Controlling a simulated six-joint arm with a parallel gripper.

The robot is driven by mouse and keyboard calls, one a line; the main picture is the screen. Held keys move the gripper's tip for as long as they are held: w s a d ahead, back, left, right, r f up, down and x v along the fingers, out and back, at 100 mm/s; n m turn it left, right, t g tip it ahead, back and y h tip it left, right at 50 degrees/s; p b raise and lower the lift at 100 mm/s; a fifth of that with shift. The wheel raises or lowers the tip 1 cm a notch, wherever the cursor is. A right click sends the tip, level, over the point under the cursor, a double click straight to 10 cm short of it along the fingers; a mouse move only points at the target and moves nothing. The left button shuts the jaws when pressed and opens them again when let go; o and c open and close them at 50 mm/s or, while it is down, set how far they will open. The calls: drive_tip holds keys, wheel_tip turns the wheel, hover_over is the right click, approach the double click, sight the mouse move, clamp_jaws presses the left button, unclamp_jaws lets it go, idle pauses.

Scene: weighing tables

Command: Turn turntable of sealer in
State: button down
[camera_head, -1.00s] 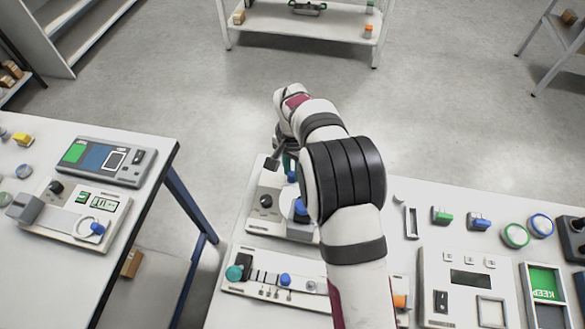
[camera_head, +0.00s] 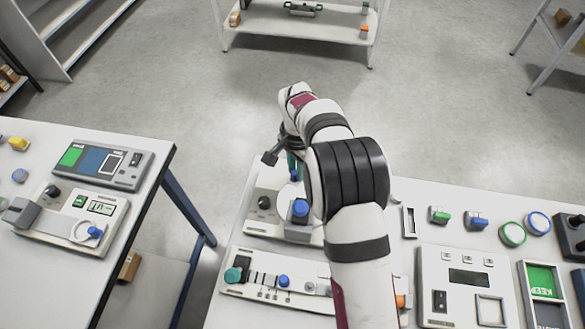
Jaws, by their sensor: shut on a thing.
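A white machine (camera_head: 262,219), which looks like the sealer, stands at the back left corner of the right table. It has a black knob (camera_head: 264,202) on its front and a grey block with a blue knob (camera_head: 300,208) at its right. My gripper (camera_head: 291,152) is over the back of this machine, pointing down. It is shut on a teal upright part (camera_head: 292,166), of which only a little shows. A dark lever (camera_head: 270,158) sticks out left of it. My wrist and forearm hide the right side of the machine, and I cannot make out the turntable's outline.
A long white panel with knobs (camera_head: 258,289) lies in front of the machine. A white scale-like device (camera_head: 455,262) and green and blue pieces stand to the right. The left table (camera_head: 129,214) is across a gap.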

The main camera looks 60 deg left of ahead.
drive_tip(key=shift+w+d+f+m, duration=0.1)
drive_tip(key=shift+w+d+m, duration=0.3)
drive_tip(key=shift+m, duration=0.45)
drive_tip(key=shift+w+d+f+m, duration=0.1)
drive_tip(key=shift+w+d+m, duration=0.25)
drive_tip(key=shift+m, duration=0.5)
drive_tip(key=shift+w+d+m, duration=0.4)
drive_tip(key=shift+m, duration=0.6)
drive_tip(key=shift+w+d+m, duration=0.35)
drive_tip(key=shift+w+m, duration=0.05)
drive_tip(key=shift+m, duration=0.6)
drive_tip(key=shift+w+d+m, duration=0.25)
drive_tip(key=shift+d+m, duration=0.3)
drive_tip(key=shift+m, duration=0.35)
drive_tip(key=shift+w+d+m, duration=0.2)
drive_tip(key=shift+d+m, duration=0.3)
drive_tip(key=shift+m, duration=0.4)
drive_tip(key=shift+w+d+m, duration=0.1)
drive_tip(key=shift+d+m, duration=0.35)
drive_tip(key=shift+m, duration=0.35)
drive_tip(key=shift+d+m, duration=0.45)
drive_tip(key=shift+m, duration=0.35)
drive_tip(key=shift+d, duration=0.1)
drive_tip(key=c, duration=0.7)
unclamp_jaws()
drive_tip(key=shift+w, duration=0.1)
drive_tip(key=shift+c, duration=0.2)
drive_tip(key=shift+r, duration=0.1)
drive_tip(key=shift+w+r, duration=0.1)
